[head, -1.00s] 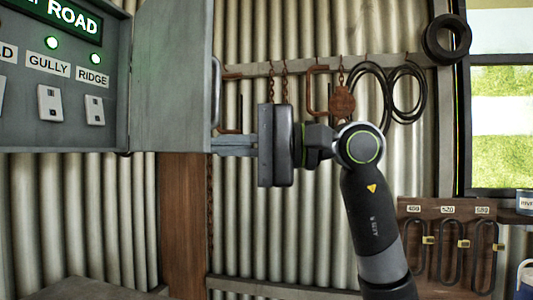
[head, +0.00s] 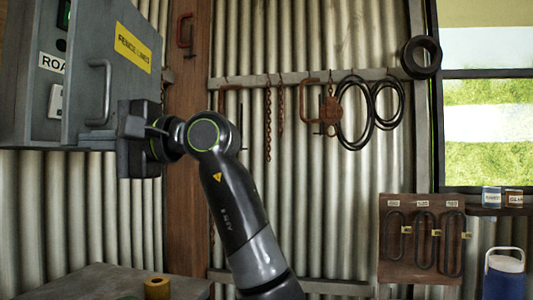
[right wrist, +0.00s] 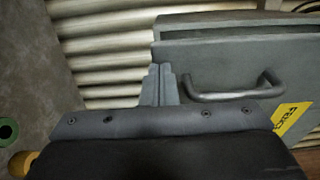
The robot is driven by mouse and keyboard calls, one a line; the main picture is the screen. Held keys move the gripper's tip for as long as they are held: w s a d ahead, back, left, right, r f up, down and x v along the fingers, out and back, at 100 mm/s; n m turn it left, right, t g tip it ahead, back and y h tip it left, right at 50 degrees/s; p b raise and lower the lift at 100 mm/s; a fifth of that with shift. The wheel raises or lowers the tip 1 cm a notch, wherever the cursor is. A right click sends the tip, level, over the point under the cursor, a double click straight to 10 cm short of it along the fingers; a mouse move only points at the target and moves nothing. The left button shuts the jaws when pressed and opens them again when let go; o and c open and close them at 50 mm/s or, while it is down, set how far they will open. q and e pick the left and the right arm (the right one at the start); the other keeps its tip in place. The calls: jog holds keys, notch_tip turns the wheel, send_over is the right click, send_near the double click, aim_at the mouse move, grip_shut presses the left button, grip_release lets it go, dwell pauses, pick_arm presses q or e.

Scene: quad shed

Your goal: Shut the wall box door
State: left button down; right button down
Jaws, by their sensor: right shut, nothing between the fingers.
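The grey wall box (head: 28,95) is at the left edge of the head view. Its door (head: 125,85) stands partly open, with its outer face, bar handle (head: 99,95) and yellow label (head: 132,48) showing. Through the gap I see part of the inner panel (head: 57,62) with a sign and a switch. My right gripper (head: 124,140) is at the door's lower outer face, below and right of the handle. In the right wrist view its closed fingers (right wrist: 160,86) are beside the handle (right wrist: 232,90), holding nothing. I cannot tell whether they touch the door. My left gripper is out of view.
A bench top (head: 95,283) with a yellow roll (head: 157,287) lies below the box. Chains and cable loops (head: 372,112) hang on the corrugated wall. A rack board (head: 422,240) and a blue container (head: 504,275) are at the right.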

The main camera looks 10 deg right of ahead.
aim_at(71, 140)
jog(key=shift+m+t+h, duration=0.4)
jog(key=shift+m+t, duration=0.2)
jog(key=shift+t, duration=0.3)
jog(key=a, duration=0.4)
jog(key=shift+w+b, duration=0.25)
jog(key=shift+b, duration=0.05)
jog(key=shift+w+a, duration=0.15)
jog(key=shift+w, duration=0.05)
jog(key=shift+r, duration=0.1)
